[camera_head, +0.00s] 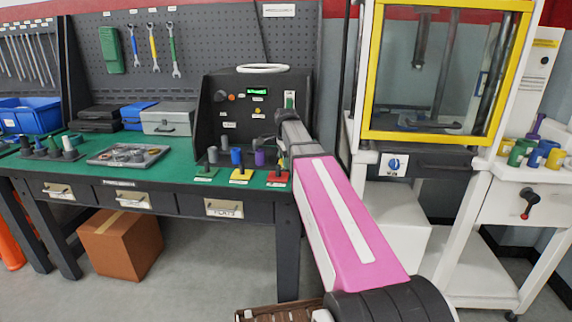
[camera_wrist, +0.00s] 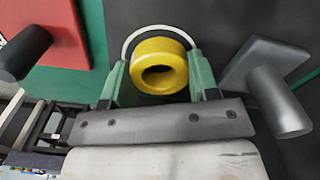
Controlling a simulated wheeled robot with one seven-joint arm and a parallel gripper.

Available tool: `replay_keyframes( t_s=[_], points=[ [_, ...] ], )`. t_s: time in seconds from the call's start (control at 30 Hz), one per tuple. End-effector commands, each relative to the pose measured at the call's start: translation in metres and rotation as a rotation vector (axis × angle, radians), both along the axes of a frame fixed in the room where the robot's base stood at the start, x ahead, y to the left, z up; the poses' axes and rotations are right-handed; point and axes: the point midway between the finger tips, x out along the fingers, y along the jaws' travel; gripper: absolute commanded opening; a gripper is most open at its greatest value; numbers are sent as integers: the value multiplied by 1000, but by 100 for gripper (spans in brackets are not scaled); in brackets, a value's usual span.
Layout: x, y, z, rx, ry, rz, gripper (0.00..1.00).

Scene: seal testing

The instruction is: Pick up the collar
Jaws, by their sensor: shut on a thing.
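The collar (camera_wrist: 157,49) is a short yellow ring with a round hole, seen in the wrist view at the upper middle. My gripper (camera_wrist: 158,68) has its two green fingers on either side of the collar and is shut on it. A white ring shows behind the collar in the wrist view. In the head view my pink arm reaches to the dark test panel (camera_head: 225,108) on the green bench. The fingers and collar are not clearly visible there, being hidden by or lost against the arm and panel.
A grey peg (camera_wrist: 279,100) is close right of my fingers. A grey tray (camera_head: 128,155) lies left. A yellow-framed press (camera_head: 368,75) stands right.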

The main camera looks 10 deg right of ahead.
Motion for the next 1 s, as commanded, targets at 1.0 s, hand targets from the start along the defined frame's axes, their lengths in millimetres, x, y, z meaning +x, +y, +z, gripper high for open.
replay_keyframes(
  t_s=[1.0],
  points=[
    [-40,73,90,0,-1,3,16]
  ],
)
